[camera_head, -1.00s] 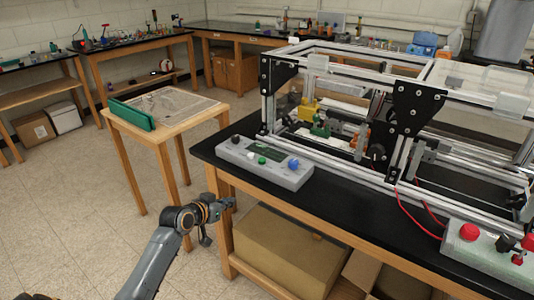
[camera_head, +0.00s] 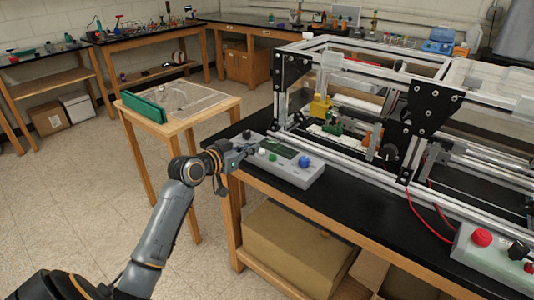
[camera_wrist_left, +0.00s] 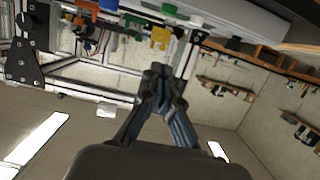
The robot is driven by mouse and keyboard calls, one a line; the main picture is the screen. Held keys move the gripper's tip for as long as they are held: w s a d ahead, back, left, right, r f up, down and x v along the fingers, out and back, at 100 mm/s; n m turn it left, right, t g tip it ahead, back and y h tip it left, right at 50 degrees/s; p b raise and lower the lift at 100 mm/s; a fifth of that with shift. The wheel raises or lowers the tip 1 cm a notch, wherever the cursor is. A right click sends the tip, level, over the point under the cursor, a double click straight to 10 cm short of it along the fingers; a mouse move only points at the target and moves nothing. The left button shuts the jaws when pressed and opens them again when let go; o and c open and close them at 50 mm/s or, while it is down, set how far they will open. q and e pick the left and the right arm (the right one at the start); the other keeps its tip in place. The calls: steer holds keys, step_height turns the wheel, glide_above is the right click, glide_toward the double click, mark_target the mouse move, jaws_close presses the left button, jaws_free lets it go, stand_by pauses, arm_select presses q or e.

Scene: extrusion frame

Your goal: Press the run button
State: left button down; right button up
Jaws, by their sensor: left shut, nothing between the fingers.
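A grey control box (camera_head: 296,172) sits at the left front corner of the black bench top. No label is readable, so I cannot tell which button is run. My left gripper (camera_head: 252,149) is shut and empty at the left end of the box, just left of the green button. It hides part of that end, and I cannot tell whether it touches. In the left wrist view the closed fingertips (camera_wrist_left: 158,72) point toward a pale grey body at the top. My right gripper is not in view.
An aluminium extrusion frame (camera_head: 350,49) stands behind the box. A second box with a red button (camera_head: 481,238) is at the lower right, with red wires nearby. A small wooden table (camera_head: 183,120) with a green item stands left.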

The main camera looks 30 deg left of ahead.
arm_select(q)
steer(key=p, duration=0.1)
glide_above(273, 158)
steer(key=s+a, duration=0.1)
steer(key=s, duration=0.1)
steer(key=f, duration=0.4)
steer(key=shift+w+a+f, duration=0.1)
steer(key=shift+w+f, duration=0.1)
steer(key=shift+f, duration=0.2)
steer(key=shift+f+p, duration=0.3)
steer(key=shift+f, duration=0.25)
